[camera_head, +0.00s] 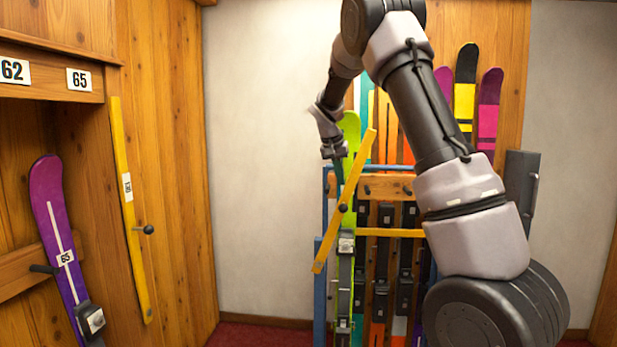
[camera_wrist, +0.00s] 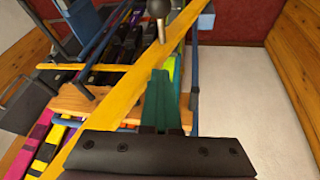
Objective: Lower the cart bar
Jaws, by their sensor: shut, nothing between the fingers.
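The cart bar (camera_head: 355,178) is a yellow bar on the blue-framed ski cart (camera_head: 318,285), standing steeply tilted with its upper end to the right. A dark round knob (camera_head: 343,207) sits near its middle. In the wrist view the bar (camera_wrist: 132,88) runs diagonally, with the knob (camera_wrist: 158,8) at the top edge. My gripper (camera_head: 338,172) is shut and empty, just left of the bar's upper part and pointing down. Its dark green fingers (camera_wrist: 162,76) lie close beside the bar in the wrist view; I cannot tell whether they touch it.
A second yellow bar (camera_head: 390,232) lies level across the cart's skis. A wooden rack at left holds a purple ski (camera_head: 50,200) and a steep yellow bar (camera_head: 130,230) with a knob. Several skis stand behind my arm. White wall (camera_head: 260,150) and red floor are clear between rack and cart.

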